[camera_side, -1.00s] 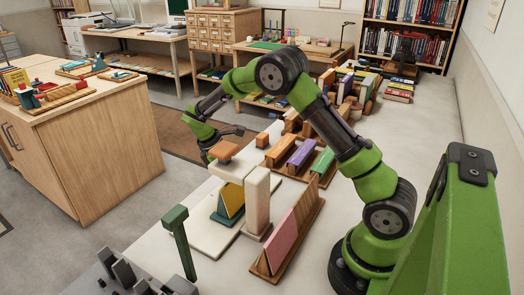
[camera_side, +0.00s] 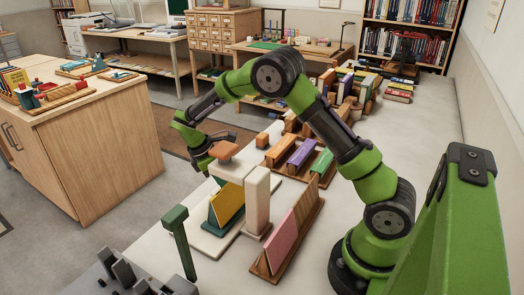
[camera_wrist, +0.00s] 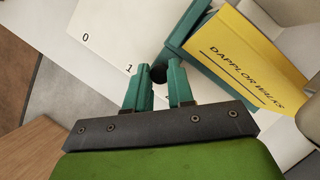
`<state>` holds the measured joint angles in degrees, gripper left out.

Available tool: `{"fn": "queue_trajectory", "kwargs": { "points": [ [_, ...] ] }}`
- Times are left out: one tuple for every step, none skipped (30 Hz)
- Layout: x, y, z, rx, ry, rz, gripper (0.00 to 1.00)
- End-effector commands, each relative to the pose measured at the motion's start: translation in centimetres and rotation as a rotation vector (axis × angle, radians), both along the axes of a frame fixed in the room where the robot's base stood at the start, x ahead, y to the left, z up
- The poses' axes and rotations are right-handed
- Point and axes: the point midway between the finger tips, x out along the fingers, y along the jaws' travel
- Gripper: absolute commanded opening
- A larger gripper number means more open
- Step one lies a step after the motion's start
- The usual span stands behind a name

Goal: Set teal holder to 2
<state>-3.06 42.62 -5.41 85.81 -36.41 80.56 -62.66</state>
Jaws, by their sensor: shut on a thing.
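The teal holder (camera_wrist: 190,28) stands on a white board (camera_wrist: 95,50) and bears a yellow book (camera_wrist: 240,52) lettered "DAPPLOR WALKS". In the side view, the holder (camera_side: 211,214) shows as a teal edge and base around the yellow book (camera_side: 229,203). The board shows a "0" and a "1"; the "1" lies just left of the knob. No "2" is visible.
A pale upright block (camera_side: 257,198) stands right of the yellow book. A wooden rack with a pink book (camera_side: 282,238) is farther right. An orange block (camera_side: 224,151) is close to my gripper. A rack with purple and green books (camera_side: 300,153) stands behind.

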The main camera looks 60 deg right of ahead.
Motion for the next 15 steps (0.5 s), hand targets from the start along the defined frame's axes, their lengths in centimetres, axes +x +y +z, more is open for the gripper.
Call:
{"fn": "queue_trajectory", "kwargs": {
  "points": [
    [0.05, -0.07, 0.09, 0.000, -0.003, -0.001, 0.00],
    [0.05, -0.07, 0.09, 0.000, -0.003, -0.001, 0.00],
    [0.05, -0.07, 0.09, 0.000, -0.003, -0.001, 0.00],
    [0.05, -0.09, 0.10, 0.000, -0.003, -0.001, 0.00],
    [0.06, -0.09, 0.11, 0.000, -0.003, -0.001, 0.27],
    [0.05, -0.09, 0.10, 0.000, -0.003, -0.001, 0.33],
    [0.05, -0.09, 0.10, 0.000, -0.003, -0.001, 0.38],
    [0.04, -0.10, 0.09, 0.000, -0.003, -0.001, 0.42],
    [0.04, -0.10, 0.08, 0.000, -0.002, -0.001, 0.48],
    [0.04, -0.10, 0.07, 0.000, -0.002, -0.001, 0.48],
    [0.04, -0.10, 0.07, 0.000, -0.002, -0.001, 0.48],
    [0.04, -0.11, 0.06, 0.000, -0.002, -0.001, 0.48],
    [0.03, -0.11, 0.05, 0.000, -0.001, -0.002, 0.48],
    [0.03, -0.10, 0.05, 0.000, -0.001, -0.002, 0.48],
    [0.02, -0.10, 0.05, 0.000, -0.001, -0.002, 0.48]
  ]
}}
